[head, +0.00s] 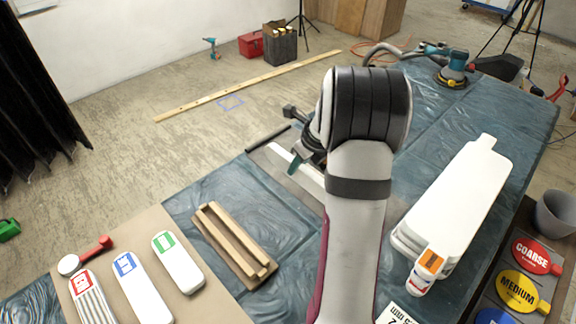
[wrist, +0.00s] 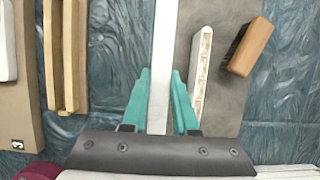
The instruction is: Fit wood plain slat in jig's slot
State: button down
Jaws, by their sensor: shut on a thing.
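My gripper (wrist: 160,76) has its two teal fingers closed on a long, pale, plain slat (wrist: 164,30), which runs away from me between them in the wrist view. In the head view my arm hides most of the gripper, and a pale strip (head: 281,154) shows beside it over a grey panel. The wooden jig (head: 222,230) lies left of my arm on the blue sheet; its two raised rails have a slot between them. The jig also shows at the left of the wrist view (wrist: 49,60), apart from the held slat. I cannot tell the slat's height above the panel.
A shorter pale bar (wrist: 202,65) and an orange-brown brush (wrist: 250,46) lie right of the held slat. White blocks with red, blue and green labels (head: 178,262) lie at lower left. A white stack (head: 462,200) and coloured grit discs (head: 518,290) are at right.

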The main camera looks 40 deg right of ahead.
jog(key=w+a+f, duration=0.1)
jog(key=w+a, duration=0.2)
jog(key=a, duration=1.8)
jog(key=shift+s+f, duration=0.15)
jog(key=shift+f, duration=2.5)
jog(key=c, duration=0.6)
grip_release()
